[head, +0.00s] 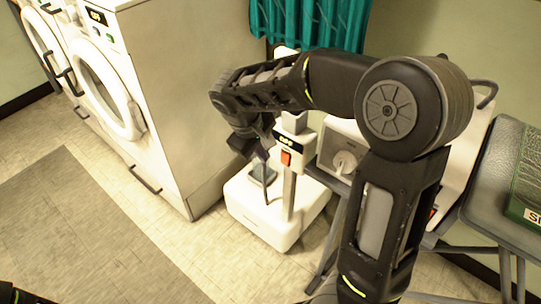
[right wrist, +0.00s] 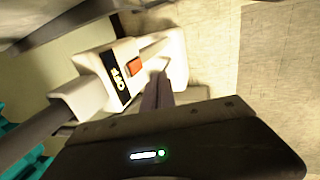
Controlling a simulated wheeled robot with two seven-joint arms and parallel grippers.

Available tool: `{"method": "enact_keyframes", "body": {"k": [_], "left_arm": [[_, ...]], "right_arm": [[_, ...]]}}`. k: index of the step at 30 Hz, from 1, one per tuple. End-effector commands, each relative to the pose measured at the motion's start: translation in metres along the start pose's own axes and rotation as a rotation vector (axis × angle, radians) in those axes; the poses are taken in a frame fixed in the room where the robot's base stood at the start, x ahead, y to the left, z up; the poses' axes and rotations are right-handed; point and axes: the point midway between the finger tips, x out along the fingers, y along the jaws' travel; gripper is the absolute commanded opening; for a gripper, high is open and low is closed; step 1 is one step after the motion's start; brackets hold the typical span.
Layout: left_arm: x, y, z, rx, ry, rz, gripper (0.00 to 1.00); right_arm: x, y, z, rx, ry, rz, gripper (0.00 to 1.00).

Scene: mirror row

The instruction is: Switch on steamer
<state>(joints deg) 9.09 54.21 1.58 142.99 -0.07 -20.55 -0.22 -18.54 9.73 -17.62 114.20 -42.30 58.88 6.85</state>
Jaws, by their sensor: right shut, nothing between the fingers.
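The steamer has a white base (head: 240,213) on the floor and a grey pole with a white control box (head: 300,137). The box has a black label reading OFF and a red-orange switch (head: 286,158). In the right wrist view the switch (right wrist: 134,67) and OFF label (right wrist: 118,75) also show. My right gripper (head: 262,154) is shut and empty, pointing down just left of the switch in the head view. In the right wrist view its fingertips (right wrist: 157,92) look close to the switch; I cannot tell whether they touch.
White front-loading machines (head: 185,90) stand to the left of the steamer. A teal curtain (head: 310,22) hangs behind. A grey padded board (head: 485,190) on metal legs stands at the right, with a green item (head: 528,180) on it. The floor at front left is clear, with a grey mat (head: 75,235).

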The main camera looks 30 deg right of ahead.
Motion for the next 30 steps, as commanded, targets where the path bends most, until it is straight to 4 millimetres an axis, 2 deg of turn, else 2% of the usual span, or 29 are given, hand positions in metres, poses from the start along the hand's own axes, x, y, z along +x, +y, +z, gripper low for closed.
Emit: {"method": "enact_keyframes", "body": {"k": [5,16,22,30], "left_arm": [[0.005,-0.002,0.0,0.0,0.0,0.0,0.36],[0.019,-0.007,0.0,0.0,0.0,0.0,0.36],[0.018,-0.007,0.0,0.0,0.0,0.0,0.36],[0.018,-0.007,0.0,0.0,0.0,0.0,0.36]], "right_arm": [[0.023,-0.001,0.001,0.0,-0.005,0.0,0.0],[0.097,-0.001,0.001,0.0,-0.005,0.0,0.0],[0.107,0.026,0.001,0.003,-0.002,0.001,0.0],[0.112,0.036,0.0,0.001,-0.001,0.0,0.0]]}}
